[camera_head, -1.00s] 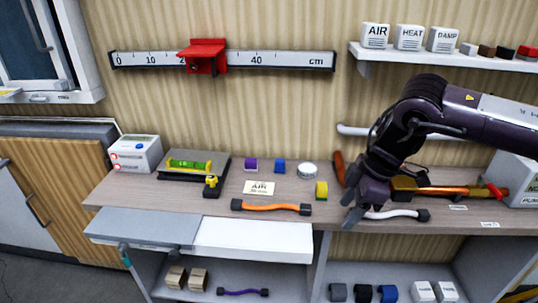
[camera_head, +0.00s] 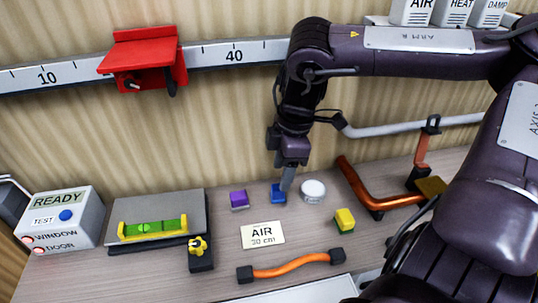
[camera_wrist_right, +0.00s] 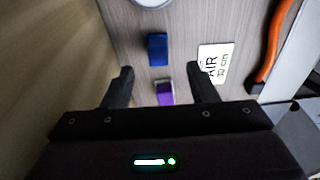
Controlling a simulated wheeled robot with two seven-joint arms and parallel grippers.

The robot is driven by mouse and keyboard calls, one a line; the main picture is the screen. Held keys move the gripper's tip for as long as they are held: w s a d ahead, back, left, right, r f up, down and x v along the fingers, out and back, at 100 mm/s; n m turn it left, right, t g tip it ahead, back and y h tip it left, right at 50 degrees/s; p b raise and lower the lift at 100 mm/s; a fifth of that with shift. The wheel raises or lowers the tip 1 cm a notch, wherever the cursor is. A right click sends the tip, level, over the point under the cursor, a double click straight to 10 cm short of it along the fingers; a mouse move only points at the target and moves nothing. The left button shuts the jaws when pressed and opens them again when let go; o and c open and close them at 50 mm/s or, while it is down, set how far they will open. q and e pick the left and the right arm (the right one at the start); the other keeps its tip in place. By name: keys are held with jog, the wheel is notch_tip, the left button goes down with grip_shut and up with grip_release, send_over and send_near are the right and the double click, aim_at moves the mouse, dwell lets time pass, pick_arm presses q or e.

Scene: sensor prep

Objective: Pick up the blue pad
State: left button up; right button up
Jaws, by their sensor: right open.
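The blue pad (camera_head: 278,194) is a small block on the tabletop, between a purple block (camera_head: 239,200) and a round white disc (camera_head: 313,191). My right gripper (camera_head: 287,178) points down over the pad, and one finger partly covers it in the head view. In the right wrist view the fingers of my open right gripper (camera_wrist_right: 160,82) are apart and empty. There the blue pad (camera_wrist_right: 157,48) lies just beyond the fingertips, and the purple block (camera_wrist_right: 165,93) shows between the fingers. The height above the table is hard to tell. My left gripper is out of view.
An AIR card (camera_head: 263,235) and an orange hose (camera_head: 291,263) lie nearer the front. A yellow-green block (camera_head: 344,219) and a copper pipe (camera_head: 370,195) are to the right. A spirit level (camera_head: 152,228) sits at left. The ruler wall stands close behind.

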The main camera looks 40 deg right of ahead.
aim_at(278, 186)
jog(key=shift+s+f, duration=0.1)
jog(key=shift+f, duration=0.8)
jog(key=f, duration=0.3)
jog(key=shift+w+a+f, duration=0.2)
jog(key=shift+w+f, duration=0.05)
jog(key=shift+w, duration=0.15)
jog(key=shift+f, duration=0.4)
jog(key=c, duration=0.5)
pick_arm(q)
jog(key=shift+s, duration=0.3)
pick_arm(e)
jog(key=c, duration=0.6)
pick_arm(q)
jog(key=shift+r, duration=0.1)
pick_arm(e)
jog(key=shift+r, duration=0.1)
